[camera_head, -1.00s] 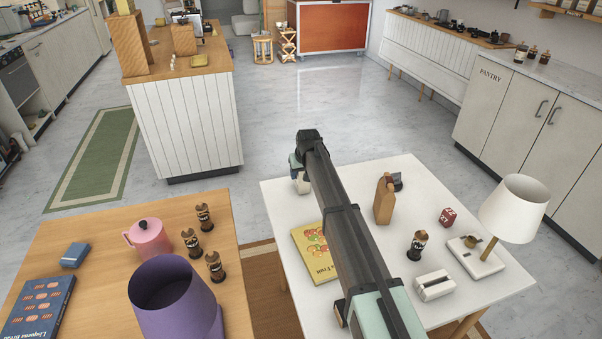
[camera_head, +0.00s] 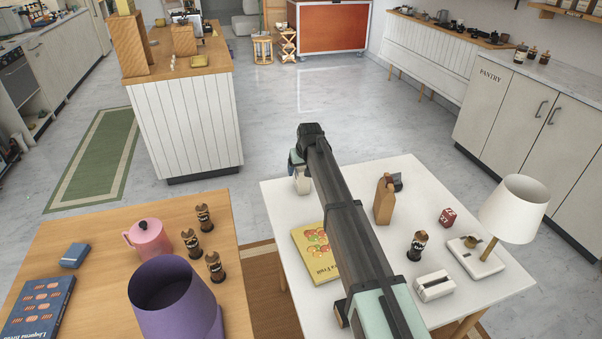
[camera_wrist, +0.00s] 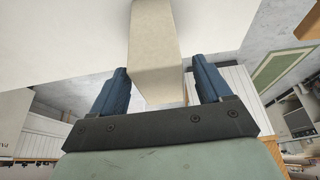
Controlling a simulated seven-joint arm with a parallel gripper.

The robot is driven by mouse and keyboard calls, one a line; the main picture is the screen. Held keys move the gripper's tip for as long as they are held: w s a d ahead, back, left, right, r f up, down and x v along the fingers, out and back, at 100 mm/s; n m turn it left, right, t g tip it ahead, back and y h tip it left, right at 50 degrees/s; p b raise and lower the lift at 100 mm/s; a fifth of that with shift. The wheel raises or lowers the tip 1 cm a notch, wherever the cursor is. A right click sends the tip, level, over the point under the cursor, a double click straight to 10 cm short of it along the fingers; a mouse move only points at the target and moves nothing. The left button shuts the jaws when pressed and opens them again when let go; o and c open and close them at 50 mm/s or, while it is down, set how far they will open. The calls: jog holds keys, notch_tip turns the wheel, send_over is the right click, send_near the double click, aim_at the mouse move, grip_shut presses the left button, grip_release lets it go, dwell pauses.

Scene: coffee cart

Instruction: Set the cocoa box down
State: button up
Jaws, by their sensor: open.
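A plain beige box (camera_wrist: 155,45), which I take to be the cocoa box, shows in the wrist view between my gripper's fingers. In the head view the box (camera_head: 302,182) stands at the far left corner of the white table (camera_head: 280,205). My gripper (camera_wrist: 158,72) is open, its two blue fingers apart on either side of the box with a gap visible at each side. In the head view my arm hides most of the gripper, and the fingertips do not show clearly. The box's printed face is not visible.
A wooden table (camera_head: 90,235) stands to the left. Floor lies beyond the table's far edge.

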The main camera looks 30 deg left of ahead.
jog(key=v, duration=0.8)
jog(key=shift+r, duration=0.35)
